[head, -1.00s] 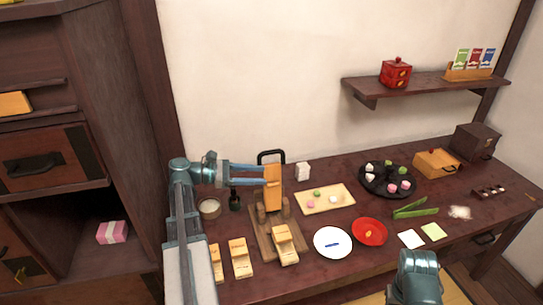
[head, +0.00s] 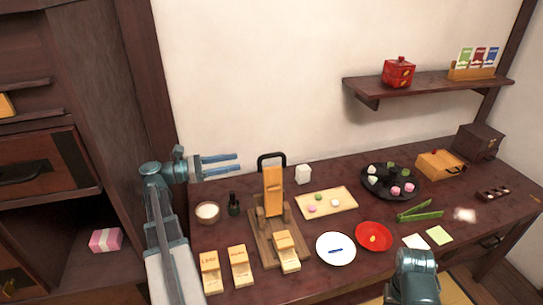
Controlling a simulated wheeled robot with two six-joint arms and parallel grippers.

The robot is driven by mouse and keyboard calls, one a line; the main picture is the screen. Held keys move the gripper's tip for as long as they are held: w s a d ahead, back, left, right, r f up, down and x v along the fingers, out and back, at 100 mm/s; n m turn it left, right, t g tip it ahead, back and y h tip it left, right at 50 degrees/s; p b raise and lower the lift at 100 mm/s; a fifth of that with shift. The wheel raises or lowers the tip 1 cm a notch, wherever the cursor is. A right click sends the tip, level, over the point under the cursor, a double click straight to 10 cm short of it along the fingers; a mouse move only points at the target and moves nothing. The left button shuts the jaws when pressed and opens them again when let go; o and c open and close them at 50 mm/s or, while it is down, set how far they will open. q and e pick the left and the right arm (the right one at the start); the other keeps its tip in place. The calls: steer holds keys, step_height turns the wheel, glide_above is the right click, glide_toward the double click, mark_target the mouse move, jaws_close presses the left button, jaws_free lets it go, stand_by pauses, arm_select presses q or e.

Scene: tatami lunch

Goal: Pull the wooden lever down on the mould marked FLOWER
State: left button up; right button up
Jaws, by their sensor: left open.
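A wooden press (head: 268,232) stands on the dark table, with its orange wooden lever (head: 272,188) upright and a black loop handle at the top. A pale wooden mould (head: 286,252) sits at the press's front end. Two similar moulds, a left one (head: 211,272) and a middle one (head: 239,266), lie to its left. Their markings are too small to read, so I cannot tell which says FLOWER. My left gripper (head: 239,163) is open and empty, left of the lever's top and apart from it. My right gripper's fingers are out of view.
A small bowl (head: 207,212) and dark bottle (head: 234,204) stand left of the press. A white block (head: 303,174), a board of sweets (head: 340,198), a white plate (head: 335,262) and a red plate (head: 373,249) are to its right. The wall rises behind.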

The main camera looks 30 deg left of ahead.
mark_target(264, 157)
arm_select(q)
steer(key=x, duration=1.3)
steer(key=shift+w, duration=0.1)
jaws_close()
stand_by(1.0)
